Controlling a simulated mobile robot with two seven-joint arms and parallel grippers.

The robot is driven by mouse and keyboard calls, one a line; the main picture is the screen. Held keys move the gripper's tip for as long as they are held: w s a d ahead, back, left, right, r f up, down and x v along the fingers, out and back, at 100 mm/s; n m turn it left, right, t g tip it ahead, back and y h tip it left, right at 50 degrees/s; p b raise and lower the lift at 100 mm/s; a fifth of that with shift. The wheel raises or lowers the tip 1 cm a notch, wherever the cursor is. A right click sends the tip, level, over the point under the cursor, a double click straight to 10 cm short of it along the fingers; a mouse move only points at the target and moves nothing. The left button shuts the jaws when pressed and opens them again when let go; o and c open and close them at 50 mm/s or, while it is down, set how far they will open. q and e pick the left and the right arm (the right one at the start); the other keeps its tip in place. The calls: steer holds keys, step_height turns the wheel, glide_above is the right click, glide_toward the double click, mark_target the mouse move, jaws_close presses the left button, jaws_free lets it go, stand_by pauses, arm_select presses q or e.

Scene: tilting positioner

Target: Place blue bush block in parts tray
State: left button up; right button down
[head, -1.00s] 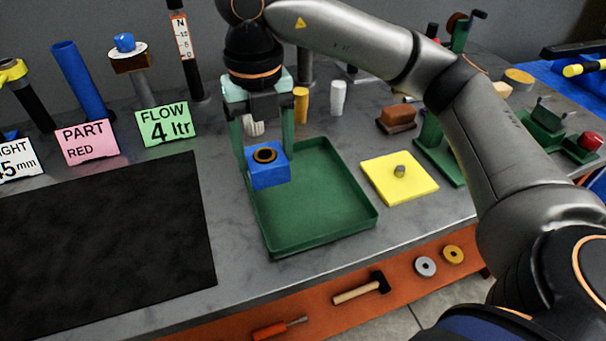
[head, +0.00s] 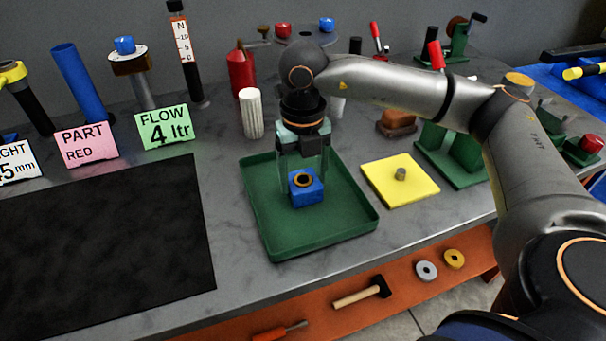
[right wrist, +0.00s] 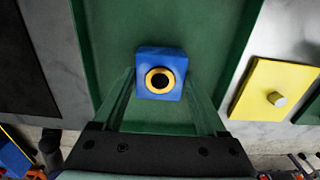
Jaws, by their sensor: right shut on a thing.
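The blue bush block (head: 306,190), with a brass-coloured ring around a dark hole on its top, is within the outline of the green parts tray (head: 262,229). It also shows in the right wrist view (right wrist: 160,62), between the fingers and over the tray's floor (right wrist: 210,30). My right gripper (head: 304,184) points down and is shut on the block. Whether the block's underside touches the tray floor cannot be told. My left gripper is not in view.
A yellow plate (head: 418,186) with a small peg stands right of the tray. A black mat (head: 100,240) lies to the left. A white ribbed cylinder (head: 251,113) and a red canister (head: 241,72) stand behind. An orange lower shelf (head: 345,308) holds tools.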

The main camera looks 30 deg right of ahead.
mark_target(303, 179)
steer(key=shift+f, duration=0.1)
steer(key=shift+c, duration=1.5)
jaws_free()
steer(key=o, duration=0.3)
steer(key=shift+r, duration=0.3)
step_height(303, 179, up, 12)
steer(key=p, duration=0.1)
steer(key=shift+f, duration=0.15)
